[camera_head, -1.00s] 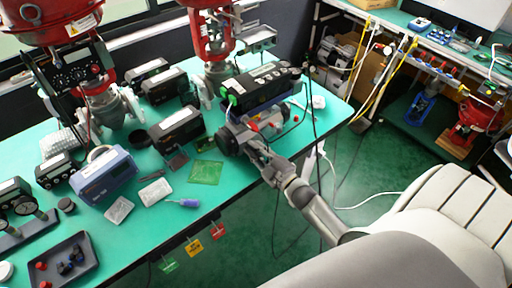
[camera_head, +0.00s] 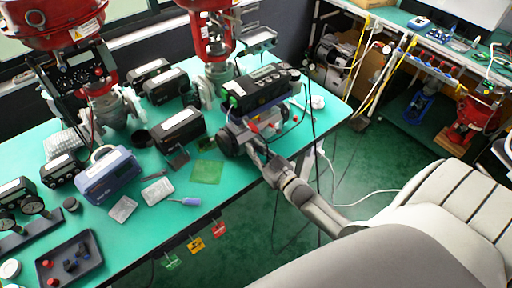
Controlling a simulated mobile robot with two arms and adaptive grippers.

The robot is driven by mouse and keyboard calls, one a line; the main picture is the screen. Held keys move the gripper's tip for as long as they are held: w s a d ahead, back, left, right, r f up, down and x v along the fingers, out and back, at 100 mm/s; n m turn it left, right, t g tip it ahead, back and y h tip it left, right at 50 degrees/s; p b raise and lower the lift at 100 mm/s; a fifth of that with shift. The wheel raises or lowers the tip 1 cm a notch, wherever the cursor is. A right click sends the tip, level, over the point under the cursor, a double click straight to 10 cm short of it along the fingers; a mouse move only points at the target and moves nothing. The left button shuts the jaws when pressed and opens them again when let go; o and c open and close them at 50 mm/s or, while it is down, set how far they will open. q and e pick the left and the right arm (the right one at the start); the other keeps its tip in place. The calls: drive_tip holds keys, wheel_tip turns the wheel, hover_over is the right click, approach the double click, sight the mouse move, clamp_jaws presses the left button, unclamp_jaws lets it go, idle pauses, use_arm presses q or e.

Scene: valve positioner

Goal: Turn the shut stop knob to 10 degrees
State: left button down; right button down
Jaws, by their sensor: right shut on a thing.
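A black valve positioner unit (camera_head: 262,87) with knobs along its top stands at the right end of the green table. Below its front side is a grey and red housing with a dark round part (camera_head: 232,138). My right gripper (camera_head: 252,141) reaches in from the lower right and is shut at the front of this housing. The thing between its fingers is too small and covered to make out, so I cannot tell the knob's angle. My left gripper is not in view.
Red valve actuators (camera_head: 212,30) stand behind. Black cables hang at the table's right end.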

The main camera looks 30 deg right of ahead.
drive_tip(key=shift+f+m, duration=0.1)
drive_tip(key=shift+m, duration=0.6)
drive_tip(key=c, duration=1.3)
unclamp_jaws()
drive_tip(key=shift+c, duration=0.2)
drive_tip(key=shift+s, duration=0.15)
drive_tip(key=s+d, duration=0.1)
drive_tip(key=s, duration=1)
drive_tip(key=shift+s, duration=0.4)
